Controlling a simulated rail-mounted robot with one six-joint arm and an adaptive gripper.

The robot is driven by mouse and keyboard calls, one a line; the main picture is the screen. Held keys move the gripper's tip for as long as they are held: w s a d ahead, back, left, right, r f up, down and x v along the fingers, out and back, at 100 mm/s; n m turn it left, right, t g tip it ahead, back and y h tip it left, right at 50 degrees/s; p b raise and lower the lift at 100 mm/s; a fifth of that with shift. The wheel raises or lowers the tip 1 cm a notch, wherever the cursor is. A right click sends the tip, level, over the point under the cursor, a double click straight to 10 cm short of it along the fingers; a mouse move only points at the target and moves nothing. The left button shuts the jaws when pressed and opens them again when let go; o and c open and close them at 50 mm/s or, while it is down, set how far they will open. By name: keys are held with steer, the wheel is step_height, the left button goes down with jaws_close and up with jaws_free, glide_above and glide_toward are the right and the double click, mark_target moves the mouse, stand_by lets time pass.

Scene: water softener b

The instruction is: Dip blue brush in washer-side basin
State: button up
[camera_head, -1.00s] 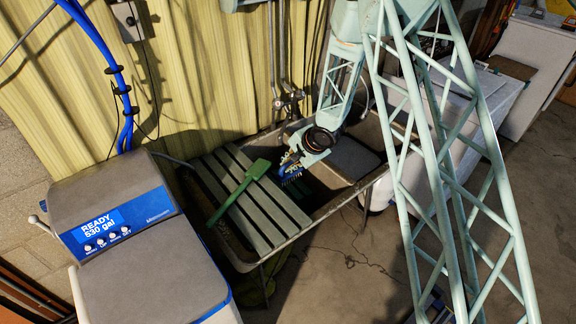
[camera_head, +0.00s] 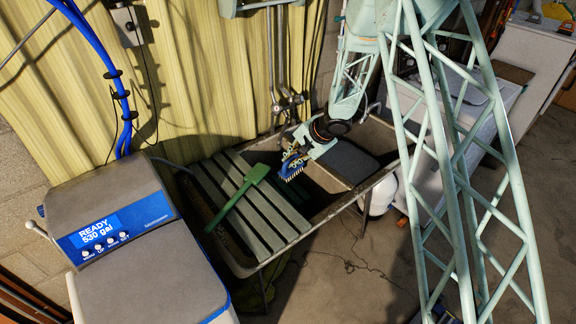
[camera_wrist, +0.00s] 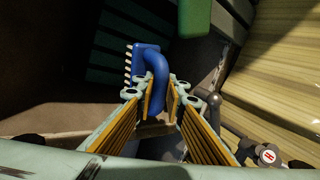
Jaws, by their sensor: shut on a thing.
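My gripper (camera_head: 298,151) is shut on the handle of the blue brush (camera_head: 292,167). The brush hangs over the dark opening at the middle of the double sink (camera_head: 245,272), bristles facing down and left. In the wrist view my gripper (camera_wrist: 160,108) holds the curved blue handle of the brush (camera_wrist: 156,70), with pale bristles along its left side. The washer-side basin (camera_head: 347,160) is right of the brush and shows a dark grey, flat inside; I cannot tell whether that is water. The brush is apart from it.
Grey slats (camera_head: 240,207) cover the sink's left side, with a green paddle-like tool (camera_head: 240,198) on them. Taps (camera_head: 289,103) stand behind the sink, and a tap with an H (camera_wrist: 267,156) is close by. The water softener (camera_head: 110,225) is left; a white washer (camera_head: 450,150) is right.

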steer(key=shift+w+d+r+n, duration=0.3)
steer(key=shift+d+r, duration=0.15)
steer(key=shift+r, duration=0.15)
steer(key=d+r, duration=0.1)
steer(key=d+r+n+g, duration=0.1)
steer(key=shift+s+d+n+y, duration=0.1)
steer(key=shift+d+n+y, duration=0.2)
steer(key=shift+d+y, duration=0.1)
steer(key=s+d+n+g+b, duration=0.1)
steer(key=s+d+n, duration=0.1)
steer(key=s+d, duration=0.2)
steer(key=s+d+r+n+g+b, duration=0.1)
steer(key=s+d+b, duration=0.1)
steer(key=d, duration=0.7)
steer(key=s+d+r+n+g+b, duration=0.1)
steer(key=s+d+n, duration=0.1)
steer(key=s+d, duration=0.3)
steer(key=shift+s+d+r+n+y, duration=0.1)
steer(key=shift+s+d+n+y, duration=0.1)
steer(key=shift+d, duration=0.35)
steer(key=shift+s+d+r+n+y, duration=0.1)
steer(key=shift+s+d+y, duration=0.1)
steer(key=shift+d, duration=0.35)
steer(key=shift+w, duration=0.2)
